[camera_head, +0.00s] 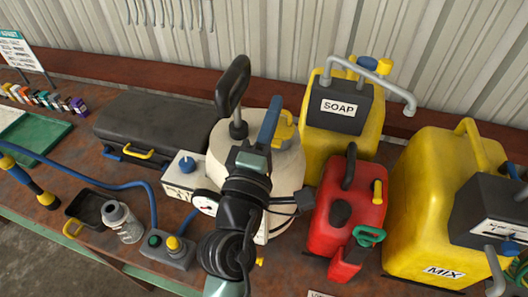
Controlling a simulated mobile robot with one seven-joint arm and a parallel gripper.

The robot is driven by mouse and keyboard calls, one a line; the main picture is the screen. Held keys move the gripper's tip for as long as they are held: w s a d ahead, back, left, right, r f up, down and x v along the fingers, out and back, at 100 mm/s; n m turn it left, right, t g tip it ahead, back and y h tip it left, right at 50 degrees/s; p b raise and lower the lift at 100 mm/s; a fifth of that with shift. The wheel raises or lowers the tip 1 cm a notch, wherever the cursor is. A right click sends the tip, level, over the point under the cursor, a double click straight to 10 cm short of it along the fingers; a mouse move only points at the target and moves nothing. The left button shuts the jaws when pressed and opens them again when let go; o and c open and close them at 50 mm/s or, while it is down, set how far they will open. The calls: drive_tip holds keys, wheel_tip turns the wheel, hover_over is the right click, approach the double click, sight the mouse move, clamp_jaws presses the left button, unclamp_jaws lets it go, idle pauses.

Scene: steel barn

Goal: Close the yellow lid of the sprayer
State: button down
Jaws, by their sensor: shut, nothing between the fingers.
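The sprayer (221,150) is a cream-white round tank in the middle of the bench, with a tall black pump handle (233,85) standing up from its top. Its yellow lid (286,131) shows on the upper right of the tank. My gripper (271,117) is over the top of the tank, with its blue-grey fingers shut and empty, just left of the lid and overlapping it in the picture. I cannot tell whether they touch. The lid's left side and much of the tank's front are hidden by my gripper and arm, so the lid's angle is unclear.
A red can (345,210) stands close on the right, with the yellow SOAP container (368,135) behind and the yellow MIX container (420,215) farther right. A corrugated wall closes the back.

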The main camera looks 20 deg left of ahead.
sight(278, 129)
drive_tip(key=shift+w+f+b, duration=0.15)
drive_tip(key=shift+w+b, duration=0.15)
drive_tip(key=shift+w, duration=0.5)
drive_tip(key=shift+w+f+b, duration=0.15)
drive_tip(key=shift+w+b, duration=0.15)
drive_tip(key=shift+w, duration=0.45)
drive_tip(key=shift+w, duration=0.1)
